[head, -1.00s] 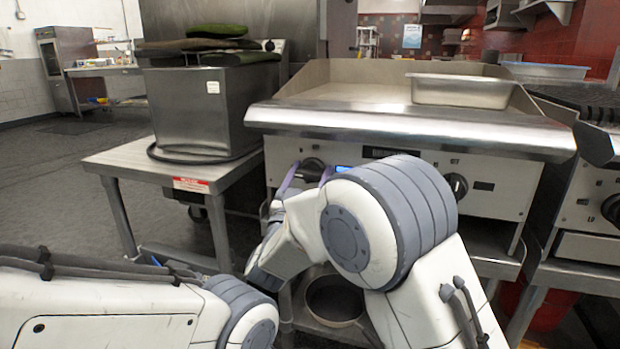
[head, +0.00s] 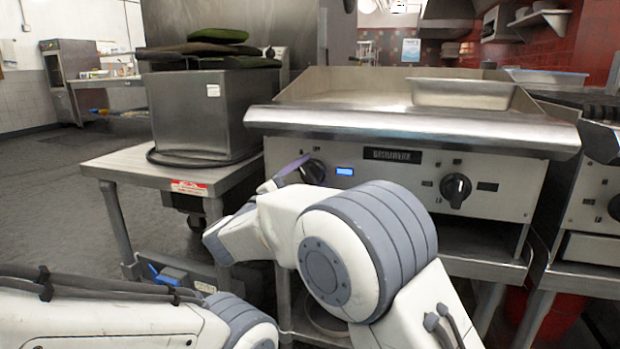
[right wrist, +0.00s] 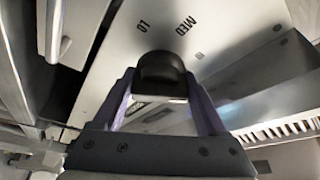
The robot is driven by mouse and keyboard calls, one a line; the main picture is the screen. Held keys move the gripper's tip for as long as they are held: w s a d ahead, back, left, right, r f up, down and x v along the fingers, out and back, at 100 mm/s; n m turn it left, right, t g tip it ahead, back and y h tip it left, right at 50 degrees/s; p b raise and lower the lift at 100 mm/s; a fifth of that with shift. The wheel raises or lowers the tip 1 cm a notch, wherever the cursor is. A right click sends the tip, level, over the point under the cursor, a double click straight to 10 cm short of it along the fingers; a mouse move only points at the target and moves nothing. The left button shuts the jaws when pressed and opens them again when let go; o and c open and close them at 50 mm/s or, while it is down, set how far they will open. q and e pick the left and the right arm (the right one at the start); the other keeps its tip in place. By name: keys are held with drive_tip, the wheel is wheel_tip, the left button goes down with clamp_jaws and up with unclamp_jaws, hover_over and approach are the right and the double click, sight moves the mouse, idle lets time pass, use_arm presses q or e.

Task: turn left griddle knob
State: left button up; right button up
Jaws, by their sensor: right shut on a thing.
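The left griddle knob (head: 315,172) is a black round knob on the griddle's (head: 400,177) steel front panel, left of a lit blue display (head: 345,171). My right gripper (head: 297,168) is at this knob, with one purple finger showing on its upper left in the head view. In the right wrist view the black knob (right wrist: 160,68) sits between the two purple fingers of my right gripper (right wrist: 162,88), which is shut on it. "LO" and "MED" marks show on the panel beyond. My left arm shows at the lower left, but its gripper is not visible.
A second black knob (head: 455,189) is on the panel's right side. A steel pan (head: 463,94) rests on the griddle top. A side table (head: 120,165) to the left bears a steel container (head: 190,115). Another appliance (head: 590,200) stands close on the right.

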drive_tip(key=m+g, duration=0.1)
drive_tip(key=m, duration=0.2)
drive_tip(key=m+g, duration=0.1)
drive_tip(key=m, duration=0.2)
drive_tip(key=shift+s+f+m+g, duration=0.1)
drive_tip(key=shift+m+g, duration=0.2)
drive_tip(key=shift+m, duration=0.1)
drive_tip(key=shift+y, duration=0.3)
drive_tip(key=o, duration=1.3)
drive_tip(key=v, duration=1)
drive_tip(key=shift+s+a, duration=0.2)
